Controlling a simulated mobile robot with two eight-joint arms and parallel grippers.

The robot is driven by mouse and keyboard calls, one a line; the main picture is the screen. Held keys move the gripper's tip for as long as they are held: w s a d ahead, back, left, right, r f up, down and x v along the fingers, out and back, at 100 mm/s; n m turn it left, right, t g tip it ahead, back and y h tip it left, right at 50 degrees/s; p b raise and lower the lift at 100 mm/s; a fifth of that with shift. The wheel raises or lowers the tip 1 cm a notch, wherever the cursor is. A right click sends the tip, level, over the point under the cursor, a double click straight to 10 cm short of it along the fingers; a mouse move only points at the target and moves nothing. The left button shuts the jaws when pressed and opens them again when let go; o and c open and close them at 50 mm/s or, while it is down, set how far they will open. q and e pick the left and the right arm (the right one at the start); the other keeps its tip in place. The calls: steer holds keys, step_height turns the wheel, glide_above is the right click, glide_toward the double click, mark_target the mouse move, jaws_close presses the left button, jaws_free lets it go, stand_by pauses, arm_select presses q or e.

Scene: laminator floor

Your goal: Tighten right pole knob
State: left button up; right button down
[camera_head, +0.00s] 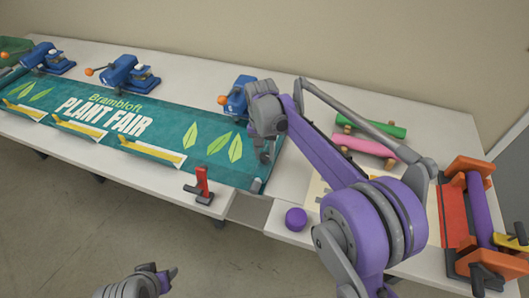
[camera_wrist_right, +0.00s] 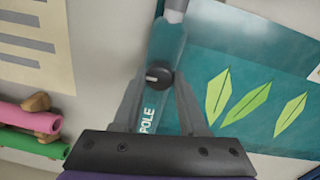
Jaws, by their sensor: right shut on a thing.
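The teal banner (camera_head: 100,112) lies along the white table, with leaves and the words "PLANT FAIR". Its right end has a teal pole sleeve marked "POLE" (camera_wrist_right: 149,118), with a grey pole end (camera_wrist_right: 176,8) showing. A round black pole knob (camera_wrist_right: 158,76) sits on this sleeve between my right fingers. My right gripper (camera_head: 264,153) reaches down over the banner's right end and is shut on the knob; the head view hides the knob behind the gripper. My left gripper (camera_head: 166,274) is low at the bottom edge, away from the table; its jaw opening is unclear.
Blue clamp-like tools (camera_head: 130,73) stand along the banner's back edge. A red-handled clamp (camera_head: 202,186) and purple knob (camera_head: 296,218) are at the front edge. Green (camera_head: 375,127) and pink (camera_head: 362,147) rolls lie behind my right arm. An orange roller machine (camera_head: 453,218) stands at right.

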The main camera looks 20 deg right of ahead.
mark_target(263, 155)
steer(key=shift+c, duration=2.3)
jaws_free()
step_height(263, 155, up, 11)
steer(key=shift+a+p, duration=0.2)
steer(key=shift+p, duration=0.2)
steer(key=shift+f, duration=0.1)
